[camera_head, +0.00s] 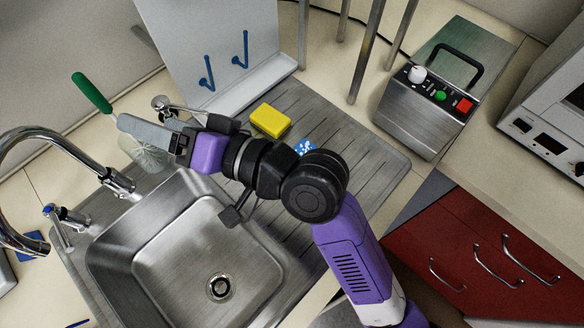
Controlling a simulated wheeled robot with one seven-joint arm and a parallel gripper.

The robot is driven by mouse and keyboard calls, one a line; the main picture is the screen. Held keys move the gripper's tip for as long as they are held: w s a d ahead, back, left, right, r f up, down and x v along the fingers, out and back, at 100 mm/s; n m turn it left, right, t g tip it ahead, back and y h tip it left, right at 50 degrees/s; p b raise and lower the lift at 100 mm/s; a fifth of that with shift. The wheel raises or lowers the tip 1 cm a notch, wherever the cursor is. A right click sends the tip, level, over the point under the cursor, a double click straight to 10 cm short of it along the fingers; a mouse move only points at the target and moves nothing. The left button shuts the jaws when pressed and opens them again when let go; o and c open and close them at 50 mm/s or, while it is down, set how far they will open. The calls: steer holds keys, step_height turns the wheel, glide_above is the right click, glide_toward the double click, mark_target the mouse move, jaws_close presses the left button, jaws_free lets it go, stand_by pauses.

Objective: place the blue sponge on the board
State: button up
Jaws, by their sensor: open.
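A small blue piece with white specks (304,147) shows just beyond my arm on the ribbed steel draining board (350,140). My arm hides part of it, and I cannot tell if it is the blue sponge. My gripper (150,131) is open at the upper left, above the counter behind the sink and well to the left of the draining board. It appears empty, though its fingertips are hard to make out.
A yellow sponge (270,120) lies on the draining board. The steel sink (190,255) and tap (65,145) are at left. A green-handled brush (92,93) stands near my gripper. A white rack with blue pegs (215,45) stands behind. A steel device (425,105) stands at right.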

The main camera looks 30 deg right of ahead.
steer(key=s+d+f+h, duration=0.3)
steer(key=s+d+f, duration=0.1)
steer(key=s+d, duration=0.2)
steer(key=s+d+f+t+h, duration=0.1)
steer(key=s+d+f+h, duration=0.3)
steer(key=s+d, duration=0.3)
steer(key=s+d+f+h, duration=0.3)
steer(key=s+d+f, duration=0.3)
steer(key=s, duration=0.4)
steer(key=shift+s+d+f+m+h, duration=0.2)
steer(key=shift+m+h, duration=0.1)
steer(key=shift+h, duration=0.1)
steer(key=s+d+r+n, duration=0.2)
steer(key=s+d+n, duration=0.1)
steer(key=s, duration=0.3)
steer(key=shift+s+d+n, duration=0.4)
steer(key=shift+d, duration=0.1)
